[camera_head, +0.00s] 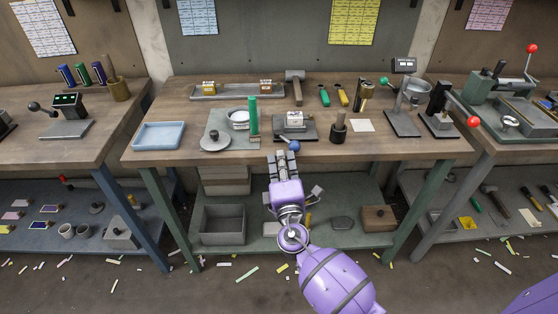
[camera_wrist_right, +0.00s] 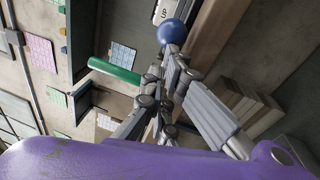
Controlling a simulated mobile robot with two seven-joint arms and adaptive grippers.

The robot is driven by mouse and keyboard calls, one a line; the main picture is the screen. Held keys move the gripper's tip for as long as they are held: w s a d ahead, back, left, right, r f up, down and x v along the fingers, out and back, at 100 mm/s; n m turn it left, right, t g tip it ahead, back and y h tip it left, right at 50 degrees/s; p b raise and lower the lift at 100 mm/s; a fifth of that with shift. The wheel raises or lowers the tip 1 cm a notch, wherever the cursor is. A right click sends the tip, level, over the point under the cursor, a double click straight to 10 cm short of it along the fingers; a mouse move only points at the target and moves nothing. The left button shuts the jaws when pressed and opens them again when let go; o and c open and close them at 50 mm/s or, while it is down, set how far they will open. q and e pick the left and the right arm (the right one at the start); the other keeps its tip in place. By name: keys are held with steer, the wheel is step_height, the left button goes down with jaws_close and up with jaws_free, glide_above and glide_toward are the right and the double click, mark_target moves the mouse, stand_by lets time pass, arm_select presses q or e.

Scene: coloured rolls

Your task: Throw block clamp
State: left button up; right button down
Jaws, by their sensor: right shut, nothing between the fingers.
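The block clamp (camera_head: 294,127) stands near the front edge of the middle bench, a dark base with a pale block on it. Its lever ends in a blue ball (camera_head: 295,146), which points toward me at the bench edge. My right gripper (camera_head: 281,157) is just in front of the bench edge, slightly left of the ball. In the right wrist view the blue ball (camera_wrist_right: 172,31) appears just beyond the fingertips of my right gripper (camera_wrist_right: 170,58). The fingers are shut and empty. I cannot tell whether they touch the ball. My left gripper is not in view.
A green roll (camera_head: 253,115) stands upright left of the clamp, near a round grey disc (camera_head: 214,140). A dark cylindrical holder (camera_head: 338,130) stands to its right. A blue tray (camera_head: 159,135) lies at the left. A lower shelf with a grey bin (camera_head: 222,225) is beneath.

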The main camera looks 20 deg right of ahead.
mark_target(296, 156)
steer(key=shift+d+n+y+b, duration=1.5)
steer(key=shift+d+y+b, duration=0.55)
steer(key=shift+y+b, duration=0.5)
steer(key=shift+d, duration=0.1)
steer(key=shift+f, duration=0.1)
